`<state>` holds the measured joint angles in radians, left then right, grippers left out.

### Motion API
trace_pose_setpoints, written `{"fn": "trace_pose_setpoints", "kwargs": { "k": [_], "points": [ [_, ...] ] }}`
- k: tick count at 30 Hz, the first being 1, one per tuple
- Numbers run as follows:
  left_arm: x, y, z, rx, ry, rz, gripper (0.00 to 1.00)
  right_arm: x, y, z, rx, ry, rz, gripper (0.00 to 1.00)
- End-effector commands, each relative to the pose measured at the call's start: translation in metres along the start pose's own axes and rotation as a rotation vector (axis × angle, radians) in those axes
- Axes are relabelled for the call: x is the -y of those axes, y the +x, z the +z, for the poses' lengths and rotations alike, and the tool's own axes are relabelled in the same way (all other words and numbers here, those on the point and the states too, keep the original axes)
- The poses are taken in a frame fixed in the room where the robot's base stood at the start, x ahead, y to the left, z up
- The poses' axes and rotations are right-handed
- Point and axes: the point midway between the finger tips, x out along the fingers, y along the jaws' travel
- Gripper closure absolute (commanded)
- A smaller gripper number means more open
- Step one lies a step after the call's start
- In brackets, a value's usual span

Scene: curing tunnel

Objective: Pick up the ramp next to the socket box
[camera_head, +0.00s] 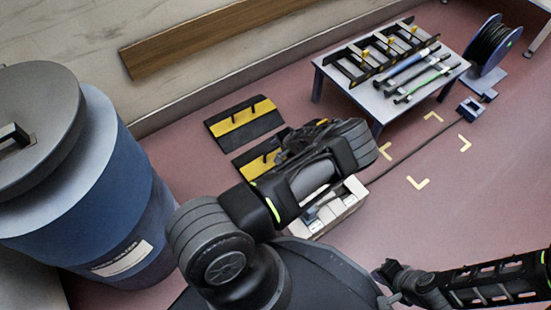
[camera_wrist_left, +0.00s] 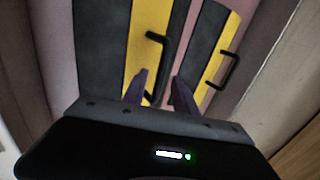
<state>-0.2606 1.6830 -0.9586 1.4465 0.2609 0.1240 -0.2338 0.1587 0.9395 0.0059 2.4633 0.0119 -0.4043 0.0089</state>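Two black ramps with yellow bands and black handles lie side by side on the floor. The nearer ramp (camera_head: 249,166), partly hidden by my left arm, is beside the white socket box (camera_head: 343,207); the other ramp (camera_head: 243,122) is closer to the wall. In the left wrist view the nearer ramp (camera_wrist_left: 105,50) is on the left and the far one (camera_wrist_left: 203,40) on the right. My left gripper (camera_wrist_left: 160,78) is open, its fingers apart just around or short of the nearer ramp's handle (camera_wrist_left: 153,45). My right arm is at the lower right; its gripper's fingers are unclear.
A large blue drum (camera_head: 95,210) stands at the left. A low table (camera_head: 365,95) with tools is at the back right, beside a cable reel (camera_head: 490,45). A cable runs from the socket box to a small blue block (camera_head: 470,108).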

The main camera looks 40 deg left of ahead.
Motion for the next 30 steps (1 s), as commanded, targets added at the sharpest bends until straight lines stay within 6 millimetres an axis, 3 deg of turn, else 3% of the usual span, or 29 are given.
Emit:
{"fn": "trace_pose_setpoints", "kwargs": {
  "k": [12, 30],
  "points": [
    [-0.0001, 0.0000, 0.0000, 0.000, 0.000, 0.000, 1.00, 0.0000, 0.0000, 0.0000, 0.000, 0.000, 0.000, 1.00],
    [-0.0003, 0.0000, 0.0000, 0.000, 0.000, 0.000, 1.00, 0.0000, 0.0000, 0.0000, 0.000, 0.000, 0.000, 1.00]
  ]
}}
